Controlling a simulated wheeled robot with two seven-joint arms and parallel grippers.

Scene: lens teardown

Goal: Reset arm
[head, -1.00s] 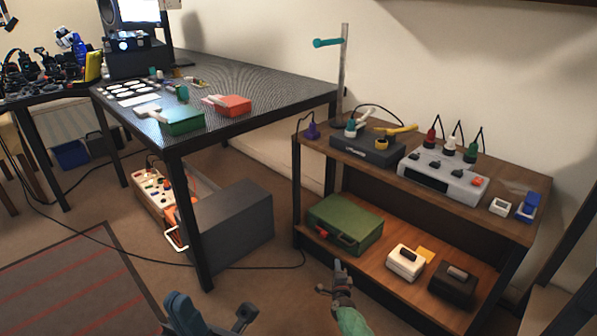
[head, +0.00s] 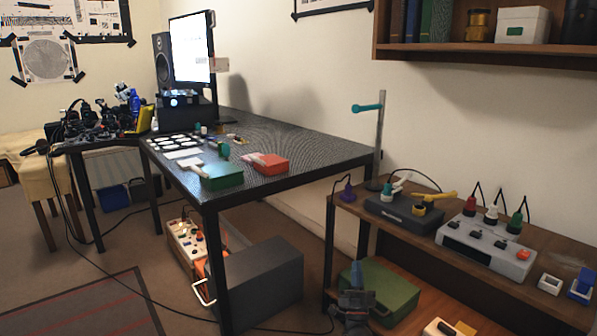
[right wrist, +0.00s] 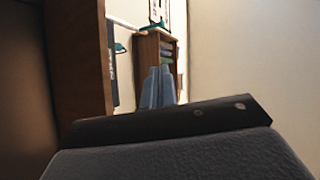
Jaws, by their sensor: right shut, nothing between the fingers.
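My right gripper (head: 355,300) is low in the head view, in front of the green case (head: 385,291) on the lower shelf of the wooden rack. It hides part of the case. In the right wrist view its two blue-grey fingers (right wrist: 159,87) are close together with nothing between them. My left gripper is not in the head view.
The rack's top board (head: 420,248) holds a dark box (head: 398,213) and a grey unit (head: 484,247). The black mesh table (head: 300,148) stands to the left, with a dark grey box (head: 256,290) beneath it. Bare floor (head: 140,246) lies left.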

